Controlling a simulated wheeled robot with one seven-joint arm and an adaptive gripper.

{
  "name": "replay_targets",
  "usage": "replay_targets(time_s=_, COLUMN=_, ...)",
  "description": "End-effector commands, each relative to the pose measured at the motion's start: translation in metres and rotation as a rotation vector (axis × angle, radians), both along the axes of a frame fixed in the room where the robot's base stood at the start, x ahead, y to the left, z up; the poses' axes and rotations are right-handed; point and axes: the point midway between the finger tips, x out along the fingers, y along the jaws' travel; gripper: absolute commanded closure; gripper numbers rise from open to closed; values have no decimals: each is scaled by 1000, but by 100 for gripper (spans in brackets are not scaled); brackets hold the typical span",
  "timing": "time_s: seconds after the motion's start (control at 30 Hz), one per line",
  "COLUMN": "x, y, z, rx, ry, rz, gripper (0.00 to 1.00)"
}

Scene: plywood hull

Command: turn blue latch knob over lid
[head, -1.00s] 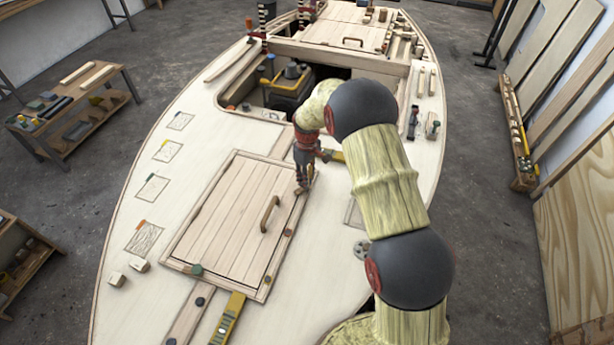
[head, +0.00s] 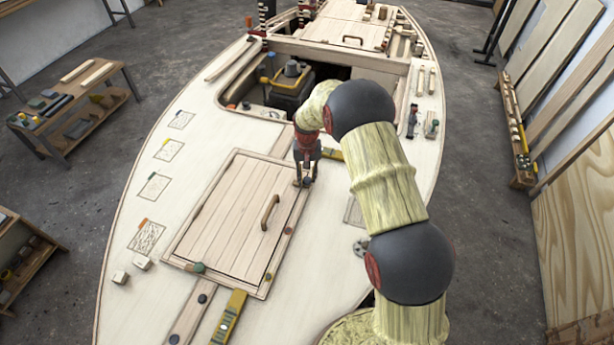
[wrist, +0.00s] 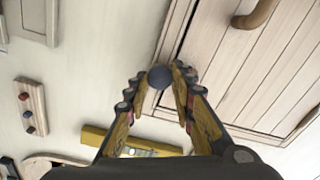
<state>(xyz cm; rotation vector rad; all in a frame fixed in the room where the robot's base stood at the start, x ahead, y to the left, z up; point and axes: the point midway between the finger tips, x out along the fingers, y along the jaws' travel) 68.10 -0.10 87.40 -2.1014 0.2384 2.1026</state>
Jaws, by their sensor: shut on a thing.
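The lid (head: 225,215) is a pale planked hatch with a brown handle (head: 270,212), lying closed on the deck. My gripper (head: 304,183) is at the lid's upper right corner in the head view. In the wrist view my fingertips (wrist: 158,80) are on both sides of the round dark blue latch knob (wrist: 160,77), shut on it. The knob is at the corner of the lid's frame (wrist: 152,100). In the head view my fingers mostly hide it. Its latch bar cannot be made out.
A green knob (head: 198,268) sits at the lid's lower left corner. A yellow level (head: 228,318) lies below the lid. Another yellow piece (wrist: 130,142) lies near my fingers. Two small wooden blocks (head: 142,263) rest at left. An open cockpit (head: 330,75) lies beyond my gripper.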

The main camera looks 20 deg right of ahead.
Motion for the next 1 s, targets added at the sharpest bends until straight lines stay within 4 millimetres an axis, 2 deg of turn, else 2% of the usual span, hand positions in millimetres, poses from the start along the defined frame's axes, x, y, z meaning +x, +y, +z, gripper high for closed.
replay_targets(time_s=0.33, x=1, y=0, z=1, rx=0, ry=-3, rz=-134, gripper=100)
replay_targets(time_s=0.87, x=1, y=0, z=1, rx=0, ry=-3, rz=-156, gripper=100)
replay_targets(time_s=0.9, x=1, y=0, z=1, rx=0, ry=-3, rz=-156, gripper=74)
replay_targets(time_s=1.0, x=1, y=0, z=1, rx=0, ry=-3, rz=-155, gripper=68)
